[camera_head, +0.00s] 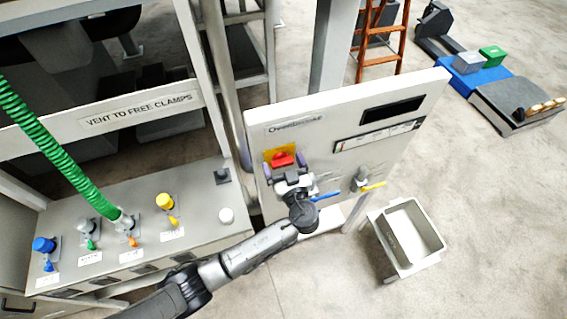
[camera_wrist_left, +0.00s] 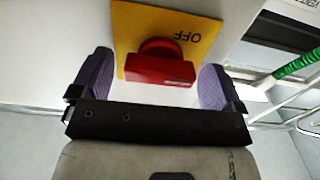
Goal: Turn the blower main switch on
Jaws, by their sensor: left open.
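The blower main switch is a red rotary handle (camera_head: 282,159) on a yellow plate (camera_head: 268,153), mounted on the upright light-grey panel (camera_head: 345,110). In the left wrist view the red handle (camera_wrist_left: 160,66) lies crosswise, and the yellow plate (camera_wrist_left: 190,30) shows the word OFF upside down. My left gripper (camera_head: 287,166) is at the panel, open, with its purple fingers (camera_wrist_left: 157,82) on either side of the red handle. A gap shows between each finger and the handle. My right gripper is in neither view.
Blue and yellow levered valves (camera_head: 360,180) sit on the panel right of the switch. A light tray (camera_head: 410,233) stands below right. A console (camera_head: 130,235) with several coloured knobs and a green hose (camera_head: 50,145) are at left.

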